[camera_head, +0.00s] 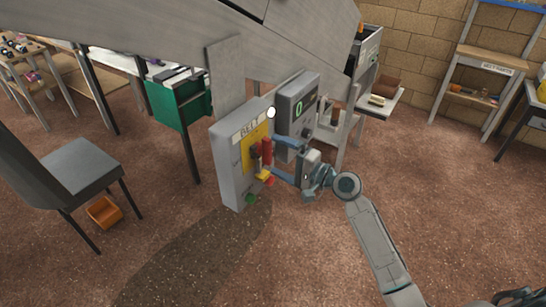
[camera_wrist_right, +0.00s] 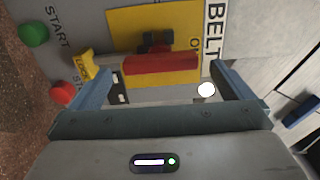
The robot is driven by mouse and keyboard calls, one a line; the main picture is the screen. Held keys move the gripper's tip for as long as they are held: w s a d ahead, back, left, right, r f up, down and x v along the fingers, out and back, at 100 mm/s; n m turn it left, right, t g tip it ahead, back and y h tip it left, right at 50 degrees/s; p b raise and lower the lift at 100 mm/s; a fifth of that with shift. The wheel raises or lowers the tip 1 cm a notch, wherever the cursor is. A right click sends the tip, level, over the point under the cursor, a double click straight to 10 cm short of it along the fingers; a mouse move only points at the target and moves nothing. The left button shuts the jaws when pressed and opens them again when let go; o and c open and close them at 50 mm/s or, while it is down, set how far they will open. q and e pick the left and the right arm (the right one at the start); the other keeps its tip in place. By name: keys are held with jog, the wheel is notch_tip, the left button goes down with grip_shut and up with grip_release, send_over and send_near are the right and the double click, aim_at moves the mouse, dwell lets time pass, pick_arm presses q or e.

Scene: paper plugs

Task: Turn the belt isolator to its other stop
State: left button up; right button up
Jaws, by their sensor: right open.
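The belt isolator is a red handle (camera_head: 266,150) on a yellow plate (camera_head: 249,149), on the front of a grey box (camera_head: 226,165) labelled BELT. The handle stands about upright in the head view. In the right wrist view the red handle (camera_wrist_right: 160,64) lies lengthwise between the fingertips, with a dark hub beside it. A yellow LOCK tab (camera_wrist_right: 87,64) sits at its lower end. My right gripper (camera_head: 282,160) is open in front of the handle, one finger higher and one lower. I cannot tell whether a finger touches it. My left gripper is not in view.
A green START button (camera_head: 250,198) and red STOP button (camera_head: 270,181) sit below the handle. A white knob or lamp (camera_head: 271,113) is at the box's top right. A grey display unit (camera_head: 297,102) stands beside it. Open floor lies to the right.

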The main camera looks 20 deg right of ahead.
jog(key=b+v, duration=0.2)
jog(key=v, duration=0.5)
jog(key=shift+s+d+b, duration=0.3)
jog(key=shift+f, duration=0.1)
